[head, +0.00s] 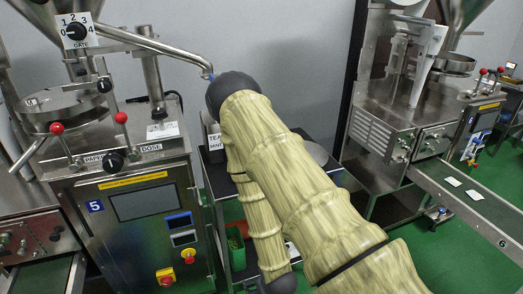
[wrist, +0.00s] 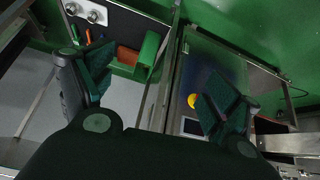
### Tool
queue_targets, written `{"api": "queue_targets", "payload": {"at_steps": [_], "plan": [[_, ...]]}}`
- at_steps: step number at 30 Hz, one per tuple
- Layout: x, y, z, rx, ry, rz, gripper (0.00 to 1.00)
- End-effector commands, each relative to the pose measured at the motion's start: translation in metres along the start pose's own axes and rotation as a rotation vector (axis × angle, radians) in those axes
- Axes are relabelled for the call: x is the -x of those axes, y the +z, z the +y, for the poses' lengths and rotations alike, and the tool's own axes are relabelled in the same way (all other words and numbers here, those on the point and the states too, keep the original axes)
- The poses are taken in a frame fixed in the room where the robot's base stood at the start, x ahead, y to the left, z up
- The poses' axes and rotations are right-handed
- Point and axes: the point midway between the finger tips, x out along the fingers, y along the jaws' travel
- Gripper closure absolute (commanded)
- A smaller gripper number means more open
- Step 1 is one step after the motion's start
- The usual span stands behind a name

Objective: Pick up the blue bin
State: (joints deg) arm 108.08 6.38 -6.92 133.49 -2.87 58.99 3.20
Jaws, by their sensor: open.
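I cannot make out a clearly blue bin in either view. My gripper (wrist: 158,92) shows in the wrist view with its two dark green fingers wide apart and nothing between them. In the head view my patterned arm reaches across the middle and the gripper cannot be seen. The arm hides much of the space between the two machines. A small green container (head: 236,252) stands low at the left of the arm, partly hidden.
A steel packing machine (head: 135,210) marked 5 stands left of my arm. Another machine (head: 405,125) with a conveyor (head: 470,205) stands to the right. A dark cart (head: 218,185) stands between them, partly behind my arm. Green floor (head: 455,265) is open at lower right.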

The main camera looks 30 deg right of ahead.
Motion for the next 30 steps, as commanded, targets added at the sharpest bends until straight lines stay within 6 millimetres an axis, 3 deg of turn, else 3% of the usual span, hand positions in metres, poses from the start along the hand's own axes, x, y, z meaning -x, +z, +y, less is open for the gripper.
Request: {"api": "queue_targets", "payload": {"at_steps": [1,6,9,12,15,19,30], "plan": [[-0.003,-0.049,0.018,-0.019,0.013,0.122,0.11],[0.015,-0.194,0.074,-0.057,0.045,0.509,0.11],[0.039,-0.259,0.104,-0.068,0.058,0.697,0.11],[0.063,-0.305,0.127,-0.071,0.065,0.840,0.11],[0.081,-0.332,0.141,-0.071,0.068,0.932,0.11],[0.090,-0.350,0.149,-0.071,0.070,0.984,0.11],[0.066,-0.389,0.153,-0.070,0.070,0.987,0.11]]}}
